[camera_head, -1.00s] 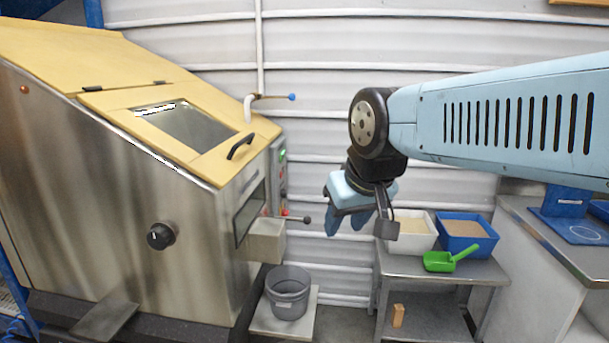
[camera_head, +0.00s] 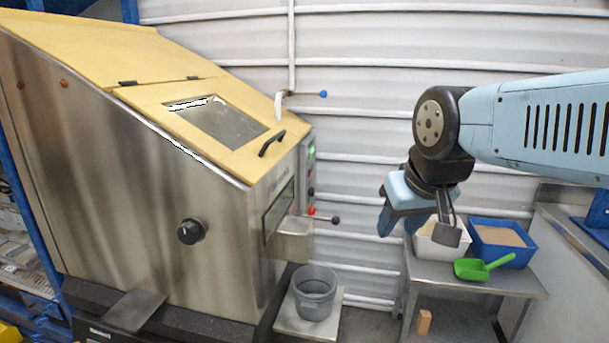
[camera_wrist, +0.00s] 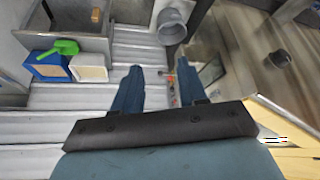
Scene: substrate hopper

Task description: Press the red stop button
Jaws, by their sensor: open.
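The steel hopper (camera_head: 150,190) with a yellow top fills the left of the head view. On its far right side is a narrow control panel (camera_head: 308,170) with a green light near the top and a small red button (camera_head: 311,211) low down. The panel is seen nearly edge-on, so the button's face is mostly hidden. My gripper (camera_head: 397,228) is open and empty, fingers pointing down, to the right of the panel and apart from it. In the wrist view my gripper (camera_wrist: 160,70) has its two fingers spread, and small red spots of the panel (camera_wrist: 173,98) show between them.
A lever with a dark knob (camera_head: 335,220) sticks out near the button. A grey bucket (camera_head: 314,292) stands below the spout. A steel table (camera_head: 440,275) with a white bin, a blue bin (camera_head: 485,257) and a green scoop (camera_head: 470,269) is at right.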

